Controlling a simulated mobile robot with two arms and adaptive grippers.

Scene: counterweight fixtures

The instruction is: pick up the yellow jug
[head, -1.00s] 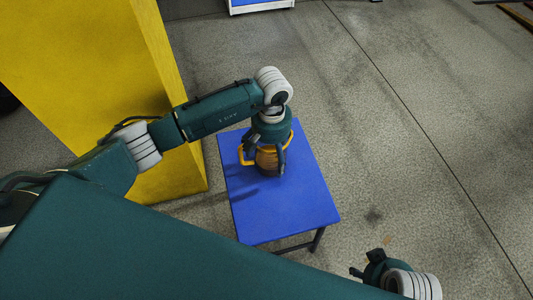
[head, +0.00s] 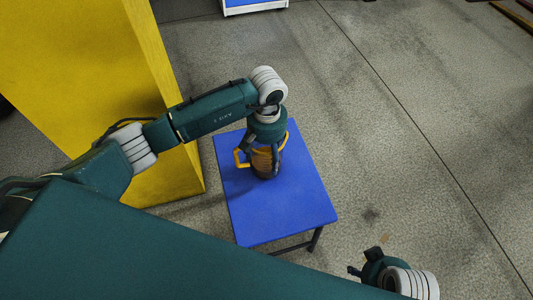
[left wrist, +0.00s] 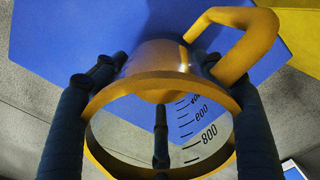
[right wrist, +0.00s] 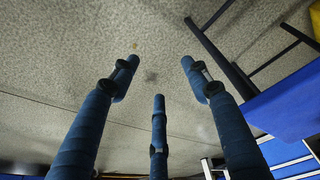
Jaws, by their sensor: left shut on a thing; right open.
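The yellow jug (head: 263,163) is on or just above the blue table; I cannot tell which. It looks upright. My left gripper (head: 262,160) comes down on it from above and is shut on it. In the left wrist view the jug's open rim (left wrist: 152,85) faces the camera, with measuring marks inside and the handle (left wrist: 245,45) at upper right. The left fingers stand around the outside of its body. Its underside is hidden. My right gripper (head: 360,268) is open and empty, away from the table; its spread fingers (right wrist: 158,85) show in the right wrist view.
The blue table (head: 290,212) is otherwise bare. A large yellow block (head: 110,60) stands to its left, close behind my left arm. A blue and white unit (head: 252,5) is at the far top. The grey floor (head: 420,130) on the right is clear.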

